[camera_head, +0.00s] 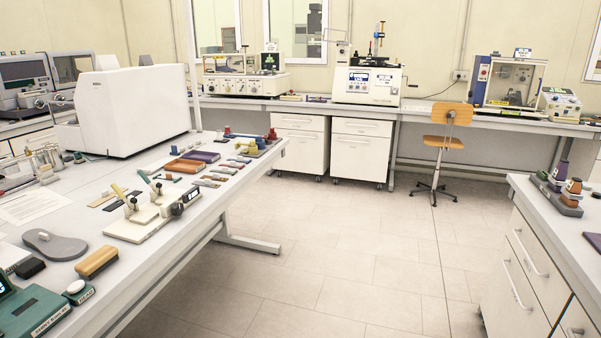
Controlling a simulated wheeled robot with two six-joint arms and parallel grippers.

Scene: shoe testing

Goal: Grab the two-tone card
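I cannot pick out a two-tone card for certain in the head view. Several small flat pieces (207,183) lie on the left table (215,212), too small to tell their colours apart well. A tan strip (101,200) and a dark strip (122,201) lie further left on the same table. A white sheet of paper (36,205) lies near the left edge. Neither of my grippers is in view.
The left table also holds a grey sole (55,245), a brush (97,262), a clamp fixture (155,215), an orange tray (184,166) and a white machine (135,108). A chair (444,143) stands by the back bench. The floor (330,240) between the tables is clear.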

